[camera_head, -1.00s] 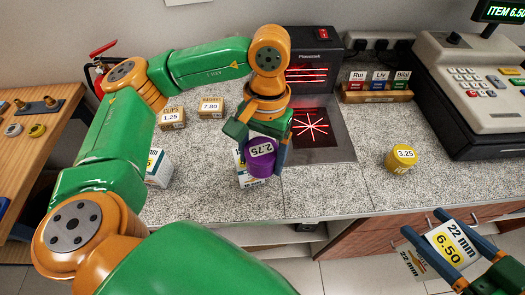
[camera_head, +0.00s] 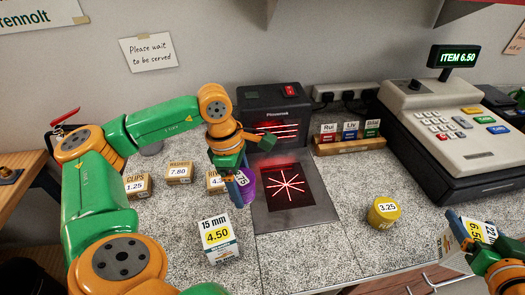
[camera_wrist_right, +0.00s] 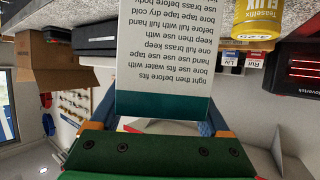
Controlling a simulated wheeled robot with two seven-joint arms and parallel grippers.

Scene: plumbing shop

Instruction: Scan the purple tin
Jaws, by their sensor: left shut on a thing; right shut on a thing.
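The purple tin (camera_head: 247,184) is in my left gripper (camera_head: 241,190), which is shut on it just left of the scanner's glass plate (camera_head: 289,187). Part of the tin is hidden by the fingers. The scanner (camera_head: 277,117) stands behind the plate, with red lines lit on its upright face and a red star pattern on the plate. My right gripper (camera_head: 470,245) is shut on a white box marked 22 mm and 6.50 (camera_head: 478,233), at the right near the counter's front edge. That box (camera_wrist_right: 163,60) fills the middle of the right wrist view.
A 15 mm box marked 4.50 (camera_head: 218,240) stands left of the plate. A yellow tin marked 3.25 (camera_head: 384,212) stands to the right. The till (camera_head: 440,130) has a display reading ITEM 6.50 (camera_head: 458,58). Small cartons (camera_head: 178,173) stand at left. The counter's front middle is clear.

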